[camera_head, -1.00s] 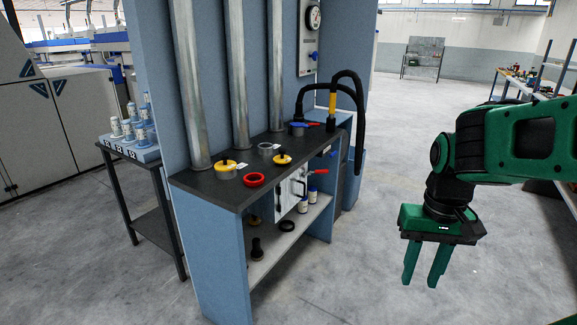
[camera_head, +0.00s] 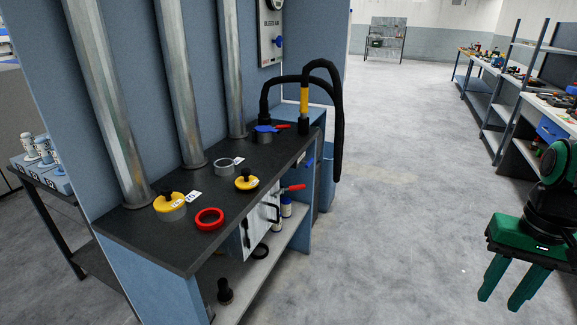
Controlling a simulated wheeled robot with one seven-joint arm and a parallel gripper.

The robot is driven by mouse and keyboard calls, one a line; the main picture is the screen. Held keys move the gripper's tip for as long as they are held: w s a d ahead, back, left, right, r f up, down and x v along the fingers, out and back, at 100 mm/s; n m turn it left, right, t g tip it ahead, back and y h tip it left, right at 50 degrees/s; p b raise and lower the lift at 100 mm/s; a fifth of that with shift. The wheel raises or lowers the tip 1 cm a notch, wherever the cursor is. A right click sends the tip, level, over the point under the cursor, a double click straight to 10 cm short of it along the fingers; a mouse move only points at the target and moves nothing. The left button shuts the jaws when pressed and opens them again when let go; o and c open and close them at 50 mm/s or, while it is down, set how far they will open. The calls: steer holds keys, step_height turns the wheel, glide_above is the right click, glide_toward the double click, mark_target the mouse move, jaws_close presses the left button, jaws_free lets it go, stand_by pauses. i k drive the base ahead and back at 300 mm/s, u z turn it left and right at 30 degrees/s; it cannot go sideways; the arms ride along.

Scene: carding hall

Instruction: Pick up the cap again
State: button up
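Two yellow caps with black knobs are on the dark bench top. One cap (camera_head: 170,200) sits on a grey collar near the front left, with a white tag beside it. The other cap (camera_head: 246,180) lies further right near the front edge; I cannot tell whether anything is under it. Behind them an uncapped grey ring (camera_head: 223,166) has a white tag. My gripper (camera_head: 498,301) is at the far right, pointing down over the floor, with its two green fingers apart and nothing between them. It is well away from both caps.
A red ring (camera_head: 209,219) lies between the caps on the bench top (camera_head: 150,237). Metal pipes stand behind. Red-handled valves and black hoses (camera_head: 338,130) are at the bench's right end. The lower shelf holds bottles. Open floor lies between bench and right-hand shelving.

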mark_target(246, 182)
steer(key=u, duration=0.15)
steer(key=i, duration=1.2)
steer(key=u, duration=0.7)
